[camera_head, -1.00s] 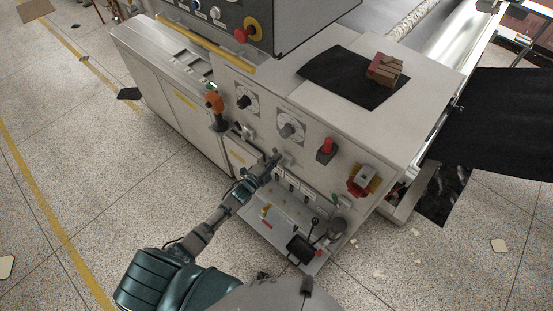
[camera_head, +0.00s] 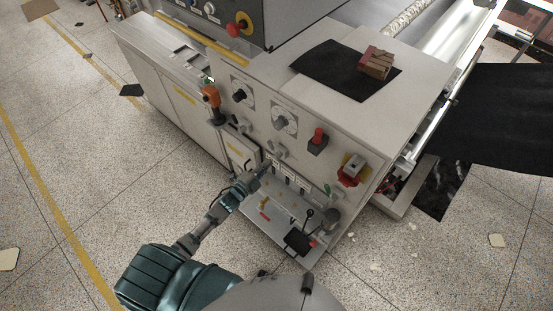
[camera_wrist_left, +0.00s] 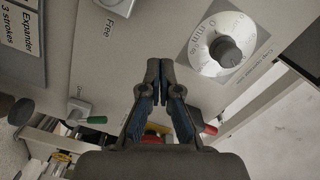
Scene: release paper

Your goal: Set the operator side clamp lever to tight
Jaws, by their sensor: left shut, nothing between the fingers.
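My left gripper (camera_head: 266,166) is in front of the white machine panel, just below and left of a small grey lever (camera_head: 278,150). In the left wrist view my gripper's fingers (camera_wrist_left: 159,72) are shut and empty, with the panel face beyond them. A grey fitting (camera_wrist_left: 117,5) is cut off at the top edge beside a label reading "Free"; it looks like a clamp lever. I cannot read which side it serves or see its full setting. My right gripper is not in view.
A dial with a dark knob (camera_wrist_left: 225,52) lies right of the fingers. A green-tipped handle (camera_wrist_left: 96,120) and a red handle (camera_wrist_left: 210,130) sit lower. Open floor (camera_head: 110,195) lies left.

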